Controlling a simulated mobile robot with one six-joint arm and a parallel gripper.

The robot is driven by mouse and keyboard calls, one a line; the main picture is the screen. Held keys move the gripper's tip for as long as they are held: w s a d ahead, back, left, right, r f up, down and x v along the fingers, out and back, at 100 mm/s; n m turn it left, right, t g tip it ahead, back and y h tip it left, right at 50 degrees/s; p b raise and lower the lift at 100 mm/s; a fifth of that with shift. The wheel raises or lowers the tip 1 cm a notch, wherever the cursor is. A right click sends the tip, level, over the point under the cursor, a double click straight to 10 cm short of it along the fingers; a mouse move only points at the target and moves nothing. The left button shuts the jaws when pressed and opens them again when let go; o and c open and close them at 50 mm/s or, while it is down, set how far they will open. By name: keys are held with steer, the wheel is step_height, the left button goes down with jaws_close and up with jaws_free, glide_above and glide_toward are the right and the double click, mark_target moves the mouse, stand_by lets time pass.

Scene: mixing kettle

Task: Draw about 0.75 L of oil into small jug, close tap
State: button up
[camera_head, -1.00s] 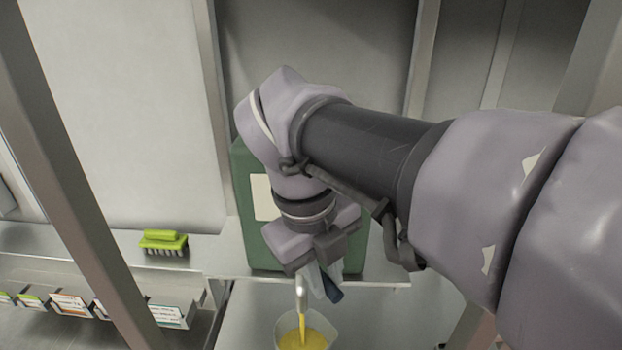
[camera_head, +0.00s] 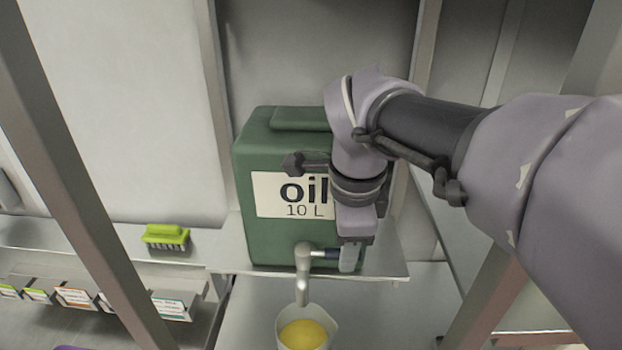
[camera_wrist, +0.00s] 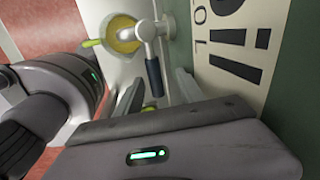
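The green oil container (camera_head: 262,235), labelled "oil 10 L", stands on the shelf. Its metal tap (camera_head: 303,262) points down over the small jug (camera_head: 281,340). Yellow oil (camera_head: 303,334) lies in the jug, and no stream shows below the spout. The tap's dark blue lever (camera_head: 326,253) points sideways to the right; it also shows in the wrist view (camera_wrist: 154,78). My gripper (camera_head: 349,258) is beside the lever's end. In the wrist view my gripper (camera_wrist: 158,92) has its fingers apart, with the lever between them and gaps on both sides. The jug is partly cut off below.
A lime-green brush (camera_head: 166,236) lies on the shelf to the left. Labelled boxes (camera_head: 172,305) stand on the lower shelf at left. Metal frame posts (camera_head: 75,190) stand on both sides. The shelf right of the container is bare.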

steer(key=shift+s, duration=0.15)
steer(key=shift+r, duration=0.15)
step_height(320, 180, up, 6)
steer(key=s+p, duration=0.1)
steer(key=p, duration=0.4)
steer(key=shift+s+r, duration=0.2)
steer(key=shift+r, duration=0.05)
